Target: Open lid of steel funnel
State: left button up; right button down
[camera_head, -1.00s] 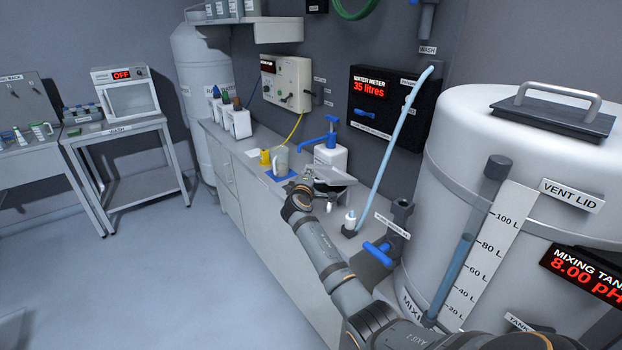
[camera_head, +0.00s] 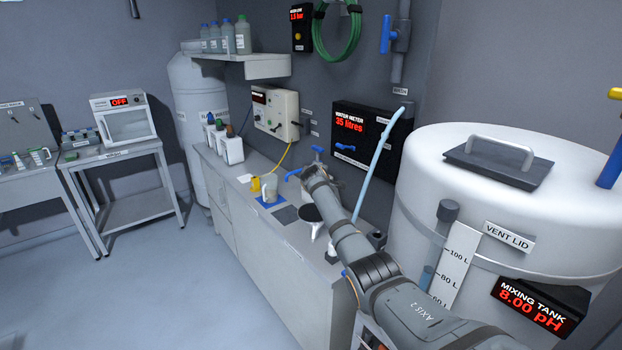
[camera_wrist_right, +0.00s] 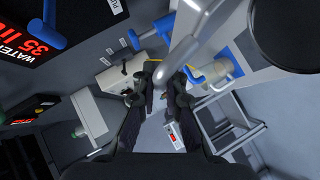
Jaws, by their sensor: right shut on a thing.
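The steel funnel (camera_head: 315,226) stands on the counter beside my right forearm in the head view. Its round top shows as a dark ellipse and its pale spout points down. In the right wrist view, a grey metal piece (camera_wrist_right: 196,28), apparently the funnel's lid, reaches down to my fingertips. My right gripper (camera_wrist_right: 166,78) is shut on its end. My arm hides the right gripper in the head view, so the lid's angle is unclear. My left gripper is out of view.
A yellow cup (camera_head: 255,184) and a grey jug on a blue mat (camera_head: 262,204) stand left of the funnel. A dark square plate (camera_head: 285,214) lies between. A pale blue hose (camera_head: 378,163) rises behind my arm. The mixing tank (camera_head: 420,185) stands close on the right.

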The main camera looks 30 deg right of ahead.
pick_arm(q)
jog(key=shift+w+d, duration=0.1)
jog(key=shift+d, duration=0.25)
pick_arm(e)
jog(key=shift+w+d+r, duration=0.1)
jog(key=shift+d+r, duration=0.15)
jog(key=shift+d, duration=0.4)
jog(key=shift+d+r, duration=0.2)
jog(key=shift+d, duration=0.4)
jog(key=c, duration=1.4)
grip_release()
jog(key=shift+f, duration=0.1)
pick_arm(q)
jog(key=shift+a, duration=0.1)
pick_arm(e)
jog(key=v, duration=1.2)
